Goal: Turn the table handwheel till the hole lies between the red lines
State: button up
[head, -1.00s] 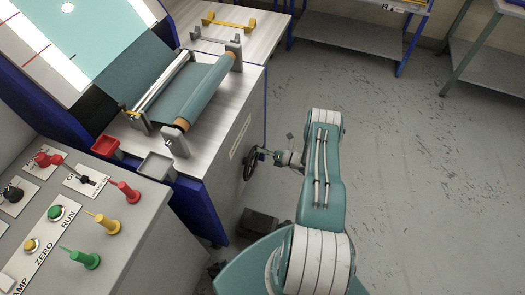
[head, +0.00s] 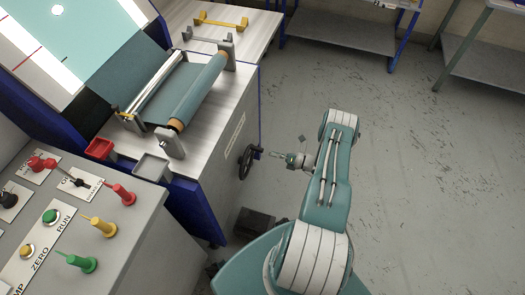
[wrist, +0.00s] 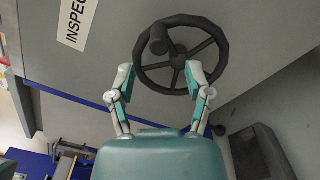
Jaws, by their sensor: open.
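The black table handwheel (head: 247,166) is on the side of the grey machine table. In the wrist view the handwheel (wrist: 180,70) is ahead of my gripper, its handle knob (wrist: 158,41) at the upper left of the rim. My gripper (head: 279,155) is open and empty, a little to the right of the wheel and apart from it. The white hole (head: 57,10) shows in the teal cloth at the upper left. One red line (head: 28,57) lies left of and below it; a second is not clear.
A control panel (head: 130,235) with red, yellow and green knobs stands at the lower left. A dark box (head: 254,223) sits on the floor below the wheel. The cloth roller (head: 200,90) lies on top. The floor to the right is clear.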

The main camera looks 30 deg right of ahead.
jog(key=v, duration=0.4)
jog(key=shift+s+d, duration=0.3)
jog(key=w+a+r+n+g, duration=0.25)
jog(key=r+n, duration=0.25)
jog(key=r, duration=0.3)
jog(key=w+a+r+n+g+y, duration=0.1)
jog(key=w+a+r+n+g, duration=0.15)
jog(key=r+n+g, duration=0.4)
jog(key=w+a+r+n+g, duration=0.1)
jog(key=w+a+r+n, duration=0.15)
jog(key=r, duration=0.65)
jog(key=s+a+r+n+g+h, duration=0.2)
jog(key=a+r+n, duration=0.35)
jog(key=r, duration=0.25)
jog(key=s+a+r+n+g+h, duration=0.2)
jog(key=s+a+r+n, duration=0.1)
jog(key=a+r+n, duration=0.4)
jog(key=s+a+r+n+t+h, duration=0.2)
jog(key=s+r+n, duration=0.4)
jog(key=s, duration=0.3)
jog(key=s+a+r+n+t+h, duration=0.3)
jog(key=s+r+n+h, duration=0.3)
jog(key=s, duration=0.3)
jog(key=shift+a+r, duration=0.8)
jog(key=shift+a, duration=0.1)
jog(key=shift+w+n, duration=0.1)
jog(key=shift+n, duration=0.15)
